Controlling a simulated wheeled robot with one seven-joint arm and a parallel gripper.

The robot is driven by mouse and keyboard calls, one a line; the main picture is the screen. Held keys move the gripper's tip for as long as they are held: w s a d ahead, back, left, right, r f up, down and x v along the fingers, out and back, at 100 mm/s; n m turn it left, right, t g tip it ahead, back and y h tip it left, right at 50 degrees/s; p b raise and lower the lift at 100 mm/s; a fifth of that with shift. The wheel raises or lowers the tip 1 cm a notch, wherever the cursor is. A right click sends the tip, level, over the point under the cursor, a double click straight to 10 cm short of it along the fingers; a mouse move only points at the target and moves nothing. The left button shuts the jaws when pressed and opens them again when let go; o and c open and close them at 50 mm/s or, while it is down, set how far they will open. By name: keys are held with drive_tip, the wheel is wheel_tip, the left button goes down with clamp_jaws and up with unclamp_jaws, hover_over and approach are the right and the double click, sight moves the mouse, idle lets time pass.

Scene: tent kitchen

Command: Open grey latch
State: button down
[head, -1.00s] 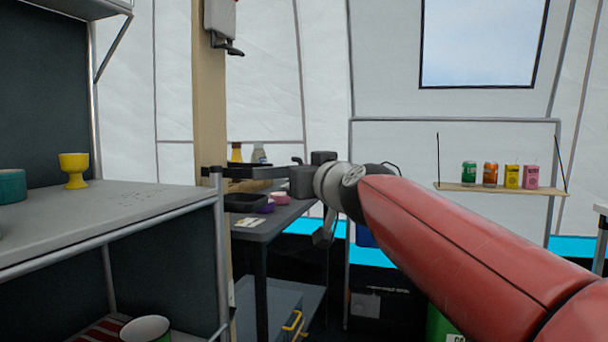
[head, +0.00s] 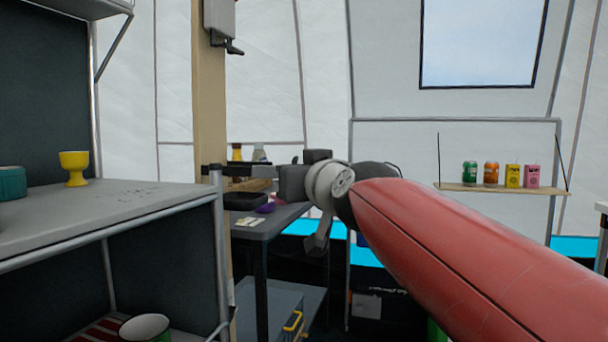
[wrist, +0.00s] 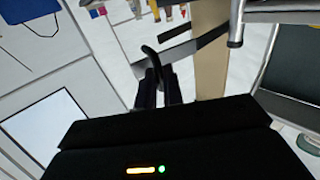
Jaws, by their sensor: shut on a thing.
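A dark grey latch bar (head: 252,171) sticks out sideways from the wooden post at the middle left of the head view. In the wrist view the latch bar (wrist: 197,49) runs from the post to the fingers and seems to end in a dark curved piece (wrist: 151,56). My gripper (wrist: 160,88) is shut on the latch's curved end, with its two black fingers around it. In the head view my gripper (head: 284,180) points left toward the post, and its fingertips are hard to make out.
A grey shelf (head: 130,206) stands at the left with a yellow cup (head: 74,168) and a teal bowl (head: 11,182). A dark table (head: 262,229) lies behind my gripper. A wall shelf (head: 455,188) with cans and cartons is at the right.

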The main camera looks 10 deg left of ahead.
drive_tip(key=shift+s+a, duration=0.35)
drive_tip(key=shift+a, duration=0.3)
drive_tip(key=c, duration=1.5)
unclamp_jaws()
drive_tip(key=shift+a, duration=0.2)
drive_tip(key=shift+w+d, duration=0.1)
drive_tip(key=shift+d, duration=0.1)
drive_tip(key=b+v, duration=0.2)
drive_tip(key=v, duration=0.5)
drive_tip(key=shift+s+d, duration=0.15)
drive_tip(key=shift+s, duration=0.15)
drive_tip(key=shift+f, duration=0.1)
